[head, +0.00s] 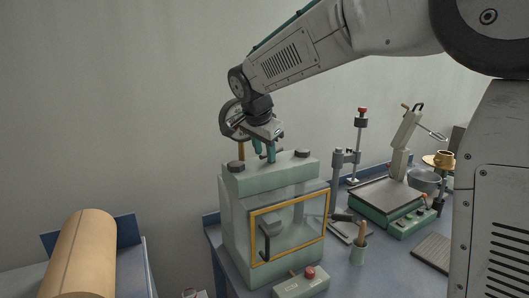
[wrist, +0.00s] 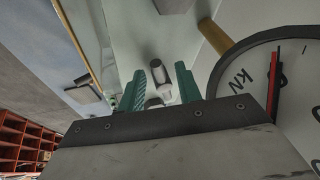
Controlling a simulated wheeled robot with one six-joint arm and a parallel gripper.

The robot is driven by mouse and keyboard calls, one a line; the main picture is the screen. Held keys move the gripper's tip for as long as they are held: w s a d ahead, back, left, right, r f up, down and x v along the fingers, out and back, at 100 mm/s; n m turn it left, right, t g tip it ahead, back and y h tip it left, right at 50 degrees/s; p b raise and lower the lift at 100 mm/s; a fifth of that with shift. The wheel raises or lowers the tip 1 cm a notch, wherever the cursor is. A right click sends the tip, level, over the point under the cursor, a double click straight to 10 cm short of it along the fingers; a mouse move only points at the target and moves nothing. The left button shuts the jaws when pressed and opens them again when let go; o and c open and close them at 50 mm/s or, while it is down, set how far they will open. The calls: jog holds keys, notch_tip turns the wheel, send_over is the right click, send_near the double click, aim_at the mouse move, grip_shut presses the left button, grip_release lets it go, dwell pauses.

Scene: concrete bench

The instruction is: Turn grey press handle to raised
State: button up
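The press (head: 270,182) is a pale green cabinet with an amber-framed clear door, standing on the bench. Its round gauge (wrist: 285,90), marked kN with a red needle, fills the right of the wrist view. My gripper (head: 264,152) is just above the press top, fingers pointing down. In the wrist view my gripper (wrist: 160,72) has its green fingers apart. A short dark grey and white rod (wrist: 158,72) shows between them with gaps on both sides. I cannot tell whether this is the grey handle; no handle shows clearly in the head view.
A control box with a red button (head: 304,283) stands in front of the press. A brown roll (head: 78,255) lies at left.

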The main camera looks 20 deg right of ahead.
jog(key=shift+w+d+f, duration=0.1)
jog(key=shift+f, duration=0.25)
grip_shut()
jog(key=shift+d+n, duration=0.1)
jog(key=shift+n, duration=0.2)
